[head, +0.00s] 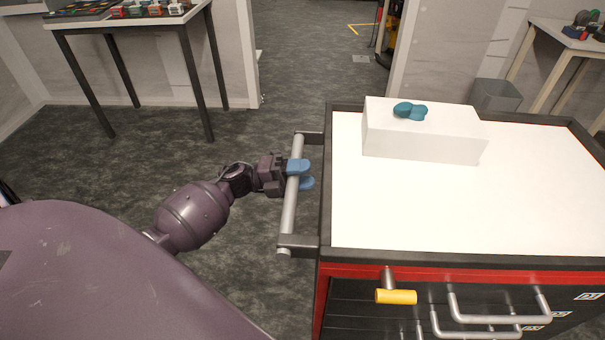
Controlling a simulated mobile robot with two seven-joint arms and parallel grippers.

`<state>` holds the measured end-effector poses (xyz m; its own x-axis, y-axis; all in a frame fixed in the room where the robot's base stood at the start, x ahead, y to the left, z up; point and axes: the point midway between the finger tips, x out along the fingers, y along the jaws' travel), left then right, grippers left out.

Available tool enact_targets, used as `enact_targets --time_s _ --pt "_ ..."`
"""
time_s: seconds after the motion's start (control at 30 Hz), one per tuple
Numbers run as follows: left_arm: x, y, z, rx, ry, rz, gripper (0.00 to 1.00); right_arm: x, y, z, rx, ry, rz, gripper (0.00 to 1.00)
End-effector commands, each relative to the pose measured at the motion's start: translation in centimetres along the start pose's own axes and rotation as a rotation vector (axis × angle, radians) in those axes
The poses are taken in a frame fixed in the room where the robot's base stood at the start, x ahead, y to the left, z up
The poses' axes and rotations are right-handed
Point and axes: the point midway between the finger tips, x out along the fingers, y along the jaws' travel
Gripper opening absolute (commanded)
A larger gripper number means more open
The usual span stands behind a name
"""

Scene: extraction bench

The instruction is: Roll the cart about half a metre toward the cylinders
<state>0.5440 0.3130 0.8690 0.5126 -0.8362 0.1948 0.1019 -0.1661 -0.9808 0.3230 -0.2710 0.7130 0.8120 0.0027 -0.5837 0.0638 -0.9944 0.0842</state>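The cart (455,262) is at the right, with a white top, dark rim and red-and-black drawer body. Its grey push handle (289,215) sticks out from its left side. My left gripper (302,175) is at the handle bar, with one blue fingertip over the bar and the other beneath it. It looks shut on the bar. My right gripper is out of view. I see no cylinders that I can make out in this view.
A white block (420,140) with a teal object (410,111) on it stands on the cart. A yellow-gripped lever (396,296) juts from the front. A table (130,22) stands back left, a grey bin (495,96) and bench (570,38) back right. A doorway opens between walls.

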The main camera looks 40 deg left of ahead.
Motion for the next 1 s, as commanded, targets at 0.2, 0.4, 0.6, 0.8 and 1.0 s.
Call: enact_targets --time_s 0.2,0.4,0.6,0.8,1.0 --pt "0.0 0.0 0.0 0.0 0.0 0.0 0.1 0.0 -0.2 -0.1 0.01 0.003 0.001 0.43" --pt "0.0 0.0 0.0 0.0 0.0 0.0 0.0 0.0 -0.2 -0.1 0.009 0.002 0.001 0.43" --pt "0.5 0.1 0.0 0.0 0.001 -0.001 0.0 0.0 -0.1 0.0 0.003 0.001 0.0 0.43" --pt "2.6 0.5 -0.1 0.0 0.003 -0.003 0.0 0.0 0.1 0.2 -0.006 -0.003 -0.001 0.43" --pt "6.2 1.1 -0.1 0.001 0.007 -0.005 0.0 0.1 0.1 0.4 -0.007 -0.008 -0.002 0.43"
